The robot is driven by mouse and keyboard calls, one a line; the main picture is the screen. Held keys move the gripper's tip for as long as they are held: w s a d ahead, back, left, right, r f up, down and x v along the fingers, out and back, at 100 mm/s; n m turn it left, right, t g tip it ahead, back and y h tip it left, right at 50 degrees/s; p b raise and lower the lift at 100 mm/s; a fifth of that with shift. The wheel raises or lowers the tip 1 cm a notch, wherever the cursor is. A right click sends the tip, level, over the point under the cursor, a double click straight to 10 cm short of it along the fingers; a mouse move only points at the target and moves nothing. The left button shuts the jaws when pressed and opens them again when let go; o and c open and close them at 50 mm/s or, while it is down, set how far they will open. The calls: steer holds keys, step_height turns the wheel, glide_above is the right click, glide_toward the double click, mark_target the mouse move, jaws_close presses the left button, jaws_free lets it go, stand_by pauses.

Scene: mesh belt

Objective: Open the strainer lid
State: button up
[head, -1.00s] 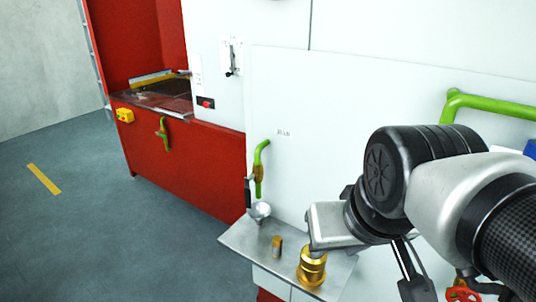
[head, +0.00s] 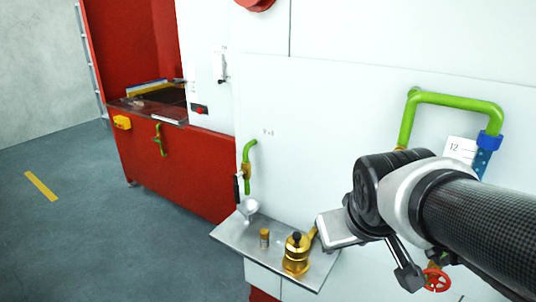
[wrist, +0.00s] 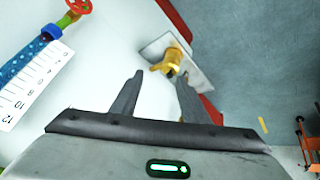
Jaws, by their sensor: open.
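A gold-coloured brass fitting with a black knob on top (head: 297,254) stands on a metal shelf (head: 232,232); I take it for the strainer with its lid. A brass arm sticks up at its right side. The lid looks shut, but the joint is too small to tell. In the wrist view the brass fitting (wrist: 172,62) lies beyond my fingertips, nearer the right one. My gripper (wrist: 160,77) is open and empty, with a gap between it and the fitting. In the head view my wrist is right of the fitting and its fingers are not clearly seen.
A small brass cylinder (head: 264,238) and a metal funnel (head: 247,207) are on the shelf, left of the fitting. A green pipe (head: 246,165) rises behind. A red handwheel (head: 437,280) and a green pipe loop (head: 455,98) are at the right. Floor at left is clear.

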steer(key=w+d+f+n+t, duration=0.1)
steer(key=w+d+f+n, duration=0.1)
steer(key=w+f, duration=0.7)
steer(key=n+t+y+b, duration=0.2)
steer(key=n+t+y, duration=0.1)
glide_toward(305, 255)
step_height(305, 255, up, 3)
steer(key=w, duration=0.1)
step_height(305, 255, down, 4)
steer(key=s+a+m+t+y+b, duration=0.1)
steer(key=s+a+m+t+b, duration=0.15)
steer(key=m+t, duration=0.35)
steer(key=shift+n+t, duration=0.7)
steer(key=w+b, duration=0.2)
steer(key=w, duration=0.3)
steer(key=w+a+b, duration=0.1)
steer(key=w+b, duration=0.2)
steer(key=w, duration=0.3)
steer(key=w+a+b, duration=0.1)
steer(key=w+b, duration=0.2)
steer(key=w, duration=0.3)
steer(key=shift+r, duration=0.25)
